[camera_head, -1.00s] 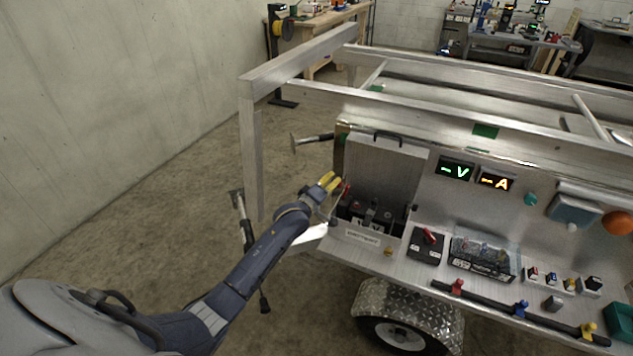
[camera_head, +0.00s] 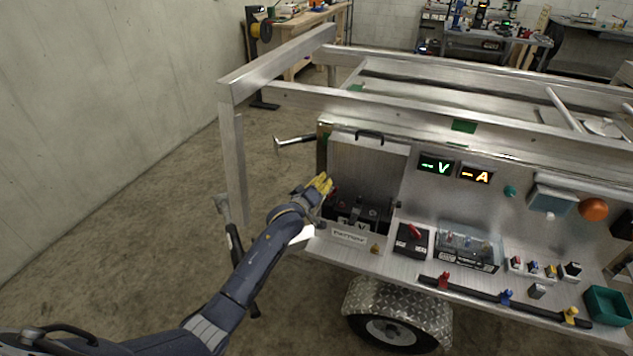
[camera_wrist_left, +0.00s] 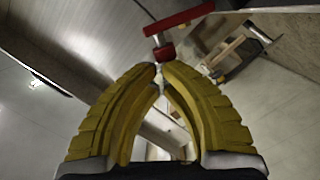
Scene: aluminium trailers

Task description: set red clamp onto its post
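The red clamp (camera_wrist_left: 178,22) shows in the left wrist view as a red bar, a short metal stem and a small red block at my fingertips. My left gripper (camera_wrist_left: 161,68) has its yellow fingers nearly together at the tips, closed on the small red block. In the head view my left gripper (camera_head: 325,182) is at the left edge of the open battery compartment, with a bit of red beside its fingers. The dark battery (camera_head: 352,222) sits low in that compartment. Its posts are too small to tell apart. My right gripper is not in view.
The compartment's raised lid (camera_head: 368,160) stands behind the battery. A switch box with a red knob (camera_head: 413,236) and a clear-covered box (camera_head: 470,248) lie to the right. The trailer's metal frame (camera_head: 235,165) rises left of the arm. A hammer-like tool (camera_head: 292,141) juts out at left.

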